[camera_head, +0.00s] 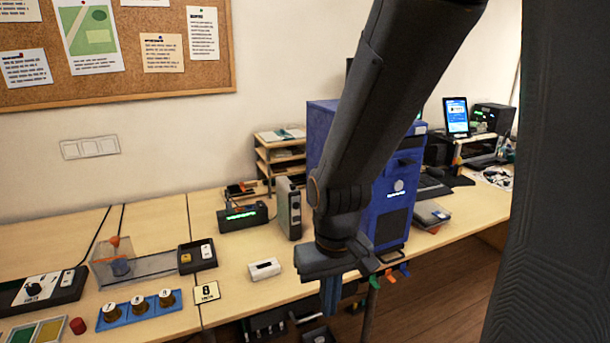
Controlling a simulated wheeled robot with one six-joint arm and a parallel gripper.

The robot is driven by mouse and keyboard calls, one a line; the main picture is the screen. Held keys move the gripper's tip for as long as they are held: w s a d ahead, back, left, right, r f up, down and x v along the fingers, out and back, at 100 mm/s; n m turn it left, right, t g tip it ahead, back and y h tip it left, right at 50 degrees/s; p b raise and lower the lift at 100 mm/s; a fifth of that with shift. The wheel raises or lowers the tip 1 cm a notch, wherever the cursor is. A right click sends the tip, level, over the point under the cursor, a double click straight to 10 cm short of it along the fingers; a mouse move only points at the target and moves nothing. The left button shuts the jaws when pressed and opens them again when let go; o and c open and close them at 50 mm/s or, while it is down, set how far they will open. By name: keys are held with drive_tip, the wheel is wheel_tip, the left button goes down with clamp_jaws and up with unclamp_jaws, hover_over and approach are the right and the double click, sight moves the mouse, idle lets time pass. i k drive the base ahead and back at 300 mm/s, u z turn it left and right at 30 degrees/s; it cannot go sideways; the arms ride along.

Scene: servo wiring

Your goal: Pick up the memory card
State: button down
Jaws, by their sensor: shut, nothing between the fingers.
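I cannot make out a memory card for sure in the head view. My gripper (330,302) points down at the front edge of the desk (228,285), in front of the blue computer tower (393,205). Its fingers look closed together, with nothing seen between them. A small white block (265,268) lies on the desk just left of my gripper, apart from it. My arm hides part of the tower and the desk behind it.
A black device with green lights (243,217) and a grey upright box (289,208) stand behind the white block. Coloured clips (390,276) hang at the desk edge.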

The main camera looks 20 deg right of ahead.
sight(437, 214)
drive_tip(key=z, duration=1.8)
drive_tip(key=i, duration=1.3)
drive_tip(key=u, duration=0.25)
